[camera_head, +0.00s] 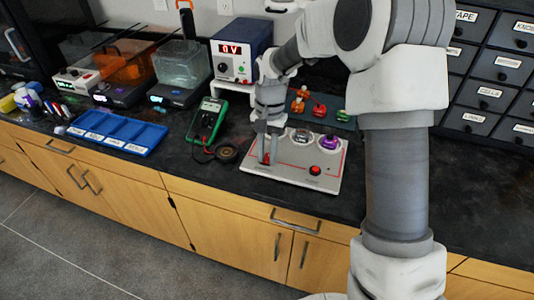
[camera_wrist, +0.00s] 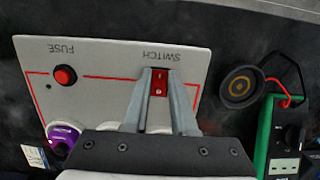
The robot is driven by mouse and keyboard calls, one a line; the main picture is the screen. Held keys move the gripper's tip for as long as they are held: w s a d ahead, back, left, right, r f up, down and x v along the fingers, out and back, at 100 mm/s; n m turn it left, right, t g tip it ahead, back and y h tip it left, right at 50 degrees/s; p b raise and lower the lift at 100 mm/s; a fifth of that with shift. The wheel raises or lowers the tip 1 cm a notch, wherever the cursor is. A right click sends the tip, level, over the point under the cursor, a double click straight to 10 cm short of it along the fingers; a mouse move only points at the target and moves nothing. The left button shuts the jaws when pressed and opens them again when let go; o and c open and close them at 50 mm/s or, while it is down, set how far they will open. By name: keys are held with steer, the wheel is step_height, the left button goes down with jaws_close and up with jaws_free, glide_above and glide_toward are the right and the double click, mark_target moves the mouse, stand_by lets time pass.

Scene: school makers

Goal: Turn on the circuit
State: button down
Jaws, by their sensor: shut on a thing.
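The circuit board (camera_head: 310,178) is a light grey panel with red lines, lying on the dark counter. Its red rocker switch (camera_wrist: 160,82), labelled SWITCH, sits between my fingertips in the wrist view. My gripper (camera_wrist: 161,75) is shut on the switch, with one finger on each side of it. In the head view my gripper (camera_head: 268,155) points down at the board's left side. A red round button (camera_wrist: 65,75) labelled FUSE is on the board; it also shows in the head view (camera_head: 315,170). A purple knob-like part (camera_head: 329,143) sits at the board's back.
A green multimeter (camera_head: 207,120) and a black round disc (camera_head: 228,153) with a red lead lie left of the board. A power supply (camera_head: 240,52) reading 0V stands behind. A blue tray (camera_head: 117,132) lies further left. The counter right of the board is clear.

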steer(key=c, duration=0.7)
jaws_free()
steer(key=r+p, duration=0.1)
steer(key=r, duration=0.4)
steer(key=w+r+p, duration=0.1)
steer(key=r+p, duration=0.1)
steer(key=r, duration=0.4)
steer(key=w+d+r+p, duration=0.1)
steer(key=r, duration=0.5)
steer(key=shift+w+r, duration=0.1)
steer(key=shift+r, duration=0.1)
